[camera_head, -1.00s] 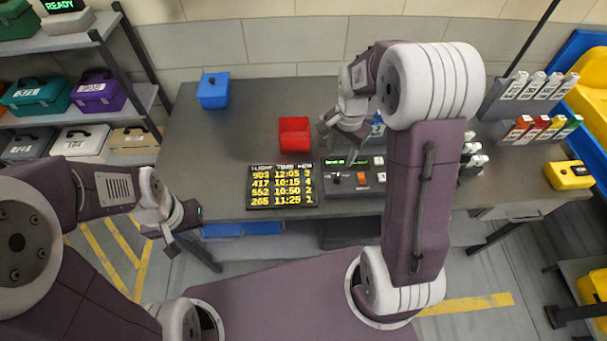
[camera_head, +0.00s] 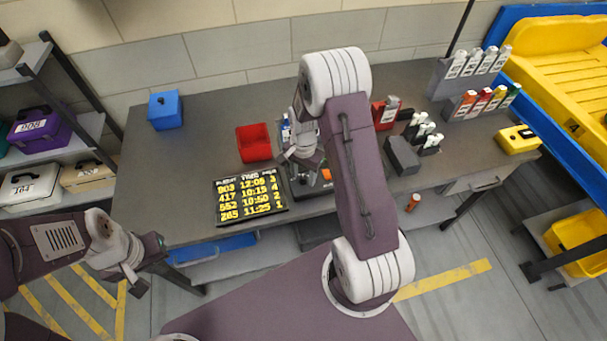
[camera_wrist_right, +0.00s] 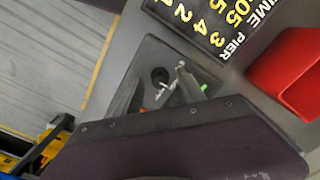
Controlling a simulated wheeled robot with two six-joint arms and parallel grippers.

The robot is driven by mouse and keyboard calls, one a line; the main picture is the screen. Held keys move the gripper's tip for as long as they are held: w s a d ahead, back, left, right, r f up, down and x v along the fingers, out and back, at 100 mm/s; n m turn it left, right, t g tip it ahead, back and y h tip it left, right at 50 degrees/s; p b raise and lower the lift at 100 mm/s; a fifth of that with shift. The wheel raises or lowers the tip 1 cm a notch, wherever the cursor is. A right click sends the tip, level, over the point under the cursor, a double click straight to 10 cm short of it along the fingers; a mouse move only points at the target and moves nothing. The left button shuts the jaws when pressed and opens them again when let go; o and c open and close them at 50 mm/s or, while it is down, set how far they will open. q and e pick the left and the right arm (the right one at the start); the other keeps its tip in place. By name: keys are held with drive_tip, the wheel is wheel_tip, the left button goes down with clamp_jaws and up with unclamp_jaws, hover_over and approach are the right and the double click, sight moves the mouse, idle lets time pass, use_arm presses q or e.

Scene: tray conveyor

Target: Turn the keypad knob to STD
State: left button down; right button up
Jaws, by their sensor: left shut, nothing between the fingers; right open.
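The keypad (camera_head: 299,189) is a dark box at the table's front edge, right of the flight board, mostly hidden by my right arm. An orange button (camera_head: 327,174) shows beside the arm. In the right wrist view the keypad (camera_wrist_right: 150,52) lies under my right gripper (camera_wrist_right: 158,82). A round black knob (camera_wrist_right: 159,74) shows between the open fingers; I cannot tell its setting or whether the fingers touch it. In the head view my right gripper (camera_head: 302,166) is over the keypad. My left gripper (camera_head: 153,263) is shut and empty, off the table's front left.
The flight board (camera_head: 250,201) lies left of the keypad, with a red bin (camera_head: 254,143) behind it. A blue box (camera_head: 165,110) stands back left. A grey block (camera_head: 402,155) and bottles (camera_head: 425,133) stand right. The table's middle left is clear.

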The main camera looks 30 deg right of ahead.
clamp_jaws()
drive_tip(key=shift+n, duration=0.3)
drive_tip(key=n+p, duration=0.1)
drive_tip(key=n, duration=0.2)
drive_tip(key=shift+n, duration=0.3)
drive_tip(key=shift+n+p, duration=0.3)
drive_tip(key=shift+n, duration=2.1)
unclamp_jaws()
